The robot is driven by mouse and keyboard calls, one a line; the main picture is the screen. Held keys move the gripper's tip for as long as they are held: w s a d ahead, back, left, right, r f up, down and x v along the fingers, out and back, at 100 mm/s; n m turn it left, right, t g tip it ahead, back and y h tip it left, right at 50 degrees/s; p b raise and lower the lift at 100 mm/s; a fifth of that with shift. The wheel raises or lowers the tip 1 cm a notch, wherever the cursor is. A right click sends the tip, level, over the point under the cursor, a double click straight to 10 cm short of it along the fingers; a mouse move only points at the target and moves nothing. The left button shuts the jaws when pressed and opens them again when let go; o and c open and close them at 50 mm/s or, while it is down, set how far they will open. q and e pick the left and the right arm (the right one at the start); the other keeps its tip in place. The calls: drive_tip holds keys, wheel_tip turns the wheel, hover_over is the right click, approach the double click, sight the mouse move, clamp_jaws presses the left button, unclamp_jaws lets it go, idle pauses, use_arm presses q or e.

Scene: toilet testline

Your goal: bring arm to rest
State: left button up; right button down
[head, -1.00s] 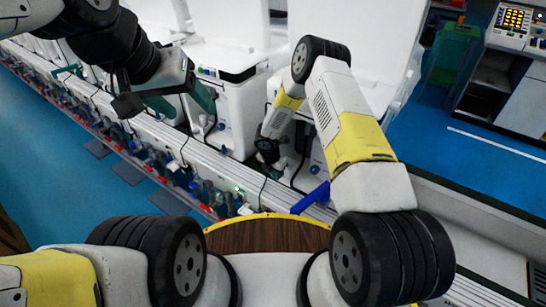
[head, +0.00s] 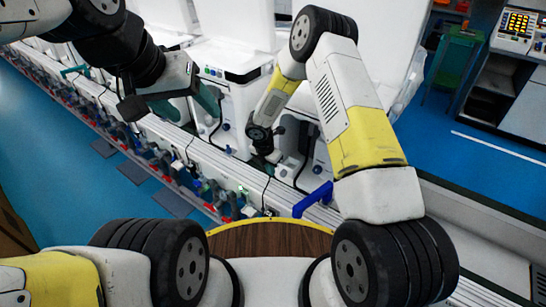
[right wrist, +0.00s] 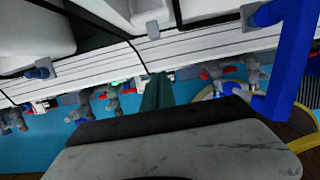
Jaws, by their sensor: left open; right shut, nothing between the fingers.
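My left arm comes in from the upper left. Its gripper (head: 185,104), with teal fingers, is open and empty above the edge of the line, in front of a white toilet unit (head: 239,96). My right arm, white and yellow, bends up and then down at the middle of the head view. Its gripper (head: 268,150) hangs low near the rail, partly hidden by its dark wrist. In the right wrist view the teal fingers (right wrist: 157,92) are together with nothing between them, in front of the pale rail.
A long pale rail (head: 150,128) with several fittings runs along the line. A blue handle (head: 313,201) stands close to my right forearm and also shows in the right wrist view (right wrist: 290,62). A control panel (head: 517,22) is at the far right. Blue floor is open at left.

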drive_tip(key=s+d+r+m, duration=0.2)
drive_tip(key=d+r+m, duration=0.2)
drive_tip(key=r, duration=0.6)
drive_tip(key=s+d+r+m+t, duration=0.15)
drive_tip(key=d+r+m, duration=0.3)
drive_tip(key=r, duration=0.55)
drive_tip(key=s+d+r+m, duration=0.3)
drive_tip(key=r+m, duration=0.2)
drive_tip(key=r, duration=0.5)
drive_tip(key=s+d+r+m+t+y, duration=0.1)
drive_tip(key=s+r+m+y, duration=0.1)
drive_tip(key=s+r+m, duration=0.5)
drive_tip(key=s+d+r+m+t+y, duration=0.1)
drive_tip(key=s+r+m, duration=0.6)
drive_tip(key=s, duration=0.8)
drive_tip(key=shift+d+m+y, duration=0.35)
drive_tip(key=shift+y, duration=0.05)
drive_tip(key=shift+t, duration=0.25)
